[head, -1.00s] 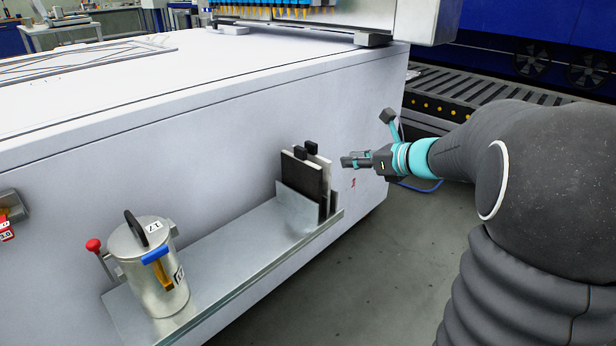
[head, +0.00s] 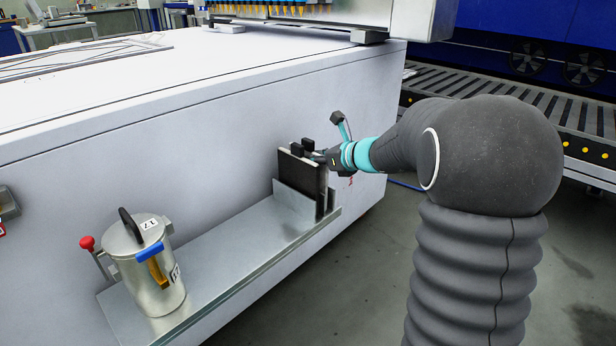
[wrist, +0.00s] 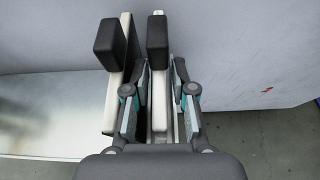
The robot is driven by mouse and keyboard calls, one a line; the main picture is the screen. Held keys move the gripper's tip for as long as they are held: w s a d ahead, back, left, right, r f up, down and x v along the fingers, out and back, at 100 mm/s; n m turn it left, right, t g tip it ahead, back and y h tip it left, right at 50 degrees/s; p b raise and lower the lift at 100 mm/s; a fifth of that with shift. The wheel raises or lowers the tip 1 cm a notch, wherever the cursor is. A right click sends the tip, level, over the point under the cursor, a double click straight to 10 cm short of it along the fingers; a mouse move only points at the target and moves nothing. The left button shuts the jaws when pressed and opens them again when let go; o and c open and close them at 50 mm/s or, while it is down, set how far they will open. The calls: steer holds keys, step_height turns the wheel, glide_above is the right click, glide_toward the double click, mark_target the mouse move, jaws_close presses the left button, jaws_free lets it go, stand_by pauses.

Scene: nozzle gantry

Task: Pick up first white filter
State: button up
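Two upright panel filters stand side by side in a metal holder at the end of the shelf. The nearer one has a dark face (head: 300,174) and a black block handle (wrist: 117,43). The white filter (wrist: 160,105) stands behind it, with its own black handle (wrist: 157,38); in the head view it is mostly hidden. My gripper (wrist: 161,75) straddles the white filter's upper edge. One finger is in the gap between the two filters and the other is on the outer side. The fingers look open, with a small gap beside the panel.
The metal shelf (head: 215,257) runs along the white machine wall (head: 215,170). A metal canister (head: 146,270) with a black handle stands at its near end, beside a red-knobbed lever (head: 87,243). Floor right of the holder is clear.

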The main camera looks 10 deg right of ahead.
steer(key=shift+w+a+f, duration=0.15)
steer(key=shift+w+a, duration=0.05)
steer(key=shift+w, duration=0.15)
jaws_close()
